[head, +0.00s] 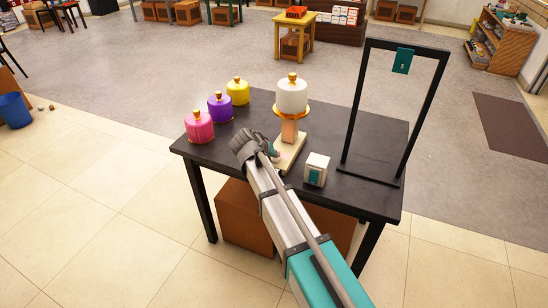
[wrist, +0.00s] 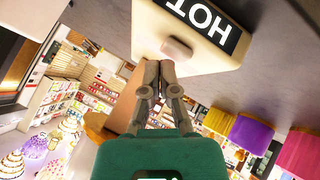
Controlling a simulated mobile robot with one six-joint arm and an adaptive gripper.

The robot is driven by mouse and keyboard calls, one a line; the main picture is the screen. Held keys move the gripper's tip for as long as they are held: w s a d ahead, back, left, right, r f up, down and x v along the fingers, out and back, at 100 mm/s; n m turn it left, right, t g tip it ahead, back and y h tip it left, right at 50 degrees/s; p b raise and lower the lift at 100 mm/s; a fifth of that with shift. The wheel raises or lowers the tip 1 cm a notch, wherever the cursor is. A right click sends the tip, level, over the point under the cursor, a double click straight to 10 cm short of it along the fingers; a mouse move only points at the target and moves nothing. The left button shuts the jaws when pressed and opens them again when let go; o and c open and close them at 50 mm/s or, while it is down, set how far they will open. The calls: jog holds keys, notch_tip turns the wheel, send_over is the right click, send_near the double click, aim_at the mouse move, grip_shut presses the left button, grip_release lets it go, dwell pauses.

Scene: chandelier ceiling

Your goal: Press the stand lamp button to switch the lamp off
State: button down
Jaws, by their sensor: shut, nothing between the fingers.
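The stand lamp (head: 292,97) stands upright on the black table, with a white shade, gold trim, an orange-brown stem and a cream base (head: 291,158). I cannot tell if it is lit. In the wrist view the picture is turned over, and the base (wrist: 165,20) bears a black "HOT" label (wrist: 207,22) and a pinkish button (wrist: 177,48). My gripper (wrist: 159,66) is shut and empty, its fingertips close to the button. I cannot tell whether they touch it. In the head view my gripper (head: 246,143) is beside the base, fingertips hidden.
A tall black frame (head: 357,105) with a teal tag stands at the right.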

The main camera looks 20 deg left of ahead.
aim_at(276, 160)
jog(key=shift+r, duration=0.15)
notch_tip(276, 160, up, 6)
jog(key=p, duration=0.6)
dwell(0.4)
dwell(1.3)
jog(key=shift+d, duration=0.1)
